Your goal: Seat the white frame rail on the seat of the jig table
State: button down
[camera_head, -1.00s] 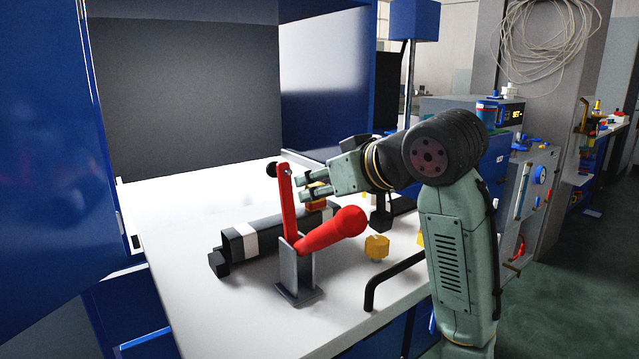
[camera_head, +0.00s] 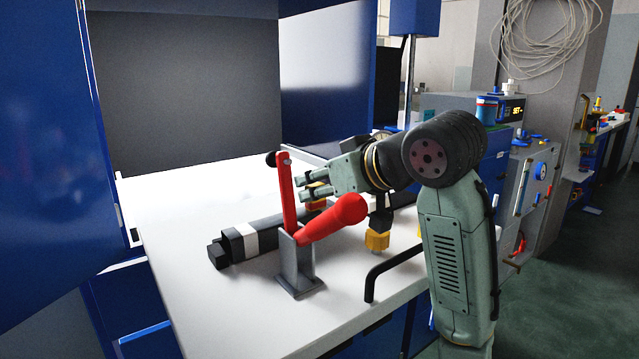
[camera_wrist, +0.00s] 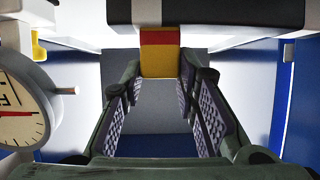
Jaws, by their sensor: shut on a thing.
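The frame rail (camera_head: 243,241), a long dark bar with white bands, lies low along the jig table (camera_head: 185,300). Its bands also show across the top of the wrist view (camera_wrist: 160,12). A red and yellow grip block (camera_wrist: 160,58) joins it. My gripper (camera_head: 308,187) is shut on this block, its pads on either side in the wrist view. The rail's left end is just above or on a low dark piece (camera_head: 216,256); contact cannot be told. The rail's middle is partly hidden by the red clamp, its right part by my gripper.
A clamp with red lever (camera_head: 335,220) and grey post (camera_head: 297,268) stands before the rail. A yellow block (camera_head: 377,241) is at the right, beneath a dark piece. A black bent handle (camera_head: 385,272) stands near the front edge. A dial gauge (camera_wrist: 18,112) shows at left in the wrist view.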

jog(key=shift+f, duration=0.15)
jog(key=c, duration=1.2)
grip_release()
